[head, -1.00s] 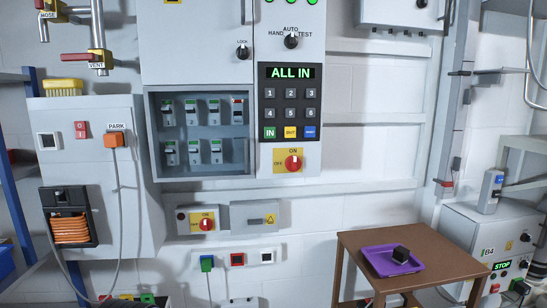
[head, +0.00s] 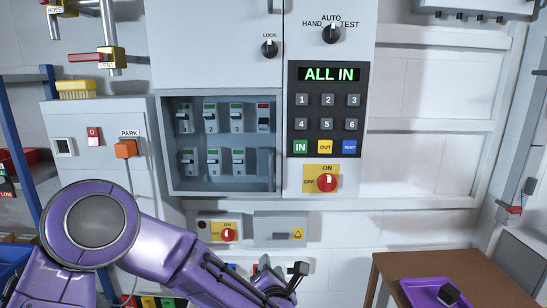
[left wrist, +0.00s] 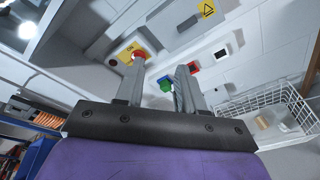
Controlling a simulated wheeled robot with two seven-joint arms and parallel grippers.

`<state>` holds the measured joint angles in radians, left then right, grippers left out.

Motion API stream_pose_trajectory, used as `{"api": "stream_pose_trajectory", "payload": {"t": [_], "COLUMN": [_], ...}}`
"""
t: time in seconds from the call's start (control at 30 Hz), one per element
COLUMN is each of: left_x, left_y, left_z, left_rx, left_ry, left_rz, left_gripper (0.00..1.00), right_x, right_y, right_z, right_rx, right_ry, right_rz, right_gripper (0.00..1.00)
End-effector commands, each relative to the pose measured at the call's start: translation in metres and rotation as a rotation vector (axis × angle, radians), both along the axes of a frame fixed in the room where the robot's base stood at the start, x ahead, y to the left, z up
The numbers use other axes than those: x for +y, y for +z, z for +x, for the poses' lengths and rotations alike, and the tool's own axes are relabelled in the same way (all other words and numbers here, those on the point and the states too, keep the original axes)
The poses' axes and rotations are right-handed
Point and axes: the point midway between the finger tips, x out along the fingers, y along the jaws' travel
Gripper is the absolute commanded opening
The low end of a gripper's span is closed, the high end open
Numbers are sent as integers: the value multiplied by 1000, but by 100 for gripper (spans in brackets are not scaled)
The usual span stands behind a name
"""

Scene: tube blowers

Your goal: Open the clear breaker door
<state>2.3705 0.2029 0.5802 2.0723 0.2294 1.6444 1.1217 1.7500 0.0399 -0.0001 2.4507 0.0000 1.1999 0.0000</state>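The clear breaker door (head: 222,160) is a see-through panel in a grey frame on the wall cabinet. It looks shut, with two rows of breakers behind it. A slim upright handle (head: 271,164) is at its right side. My left gripper (head: 280,272) is below the door, near the bottom of the head view, and does not touch it. In the left wrist view my left gripper's fingers (left wrist: 160,82) are apart with nothing between them. The door cannot be made out in that view. My right gripper is not in view.
A keypad panel (head: 326,110) reading ALL IN stands right of the door. Below are a red knob on a yellow plate (head: 227,235) and a grey box (head: 281,229). A grey cabinet (head: 75,160) is at left, and a brown table (head: 395,268) with a purple tray is at lower right.

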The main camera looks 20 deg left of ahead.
Motion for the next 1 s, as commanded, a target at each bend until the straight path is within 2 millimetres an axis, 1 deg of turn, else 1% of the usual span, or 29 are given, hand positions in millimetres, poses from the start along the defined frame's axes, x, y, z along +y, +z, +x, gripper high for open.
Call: {"api": "stream_pose_trajectory", "payload": {"t": [0.03,0.07,0.1,0.13,0.2,0.27,0.33,0.43,0.7,0.8,0.9,1.0], "left_x": [-7,-11,-15,-17,-20,-22,-21,-14,14,20,24,26], "left_y": [67,96,130,151,187,204,212,213,213,212,210,209], "left_z": [10,12,13,13,10,8,11,24,77,91,98,101], "left_rx": [-146,-222,-308,-363,-456,-500,-523,-523,-520,-520,-520,-520], "left_ry": [58,87,116,133,161,173,180,184,180,178,178,176], "left_rz": [-166,-262,-376,-449,-581,-645,-680,-683,-678,-677,-677,-676], "left_gripper": [38,38,38,38,38,38,38,38,38,38,38,38], "right_x": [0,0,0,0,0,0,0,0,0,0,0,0], "right_y": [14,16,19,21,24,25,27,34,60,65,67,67], "right_z": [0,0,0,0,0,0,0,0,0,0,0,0], "right_rx": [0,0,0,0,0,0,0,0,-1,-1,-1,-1], "right_ry": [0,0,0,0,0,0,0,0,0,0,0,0], "right_rz": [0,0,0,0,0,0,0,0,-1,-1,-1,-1], "right_gripper": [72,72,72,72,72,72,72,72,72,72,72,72]}}
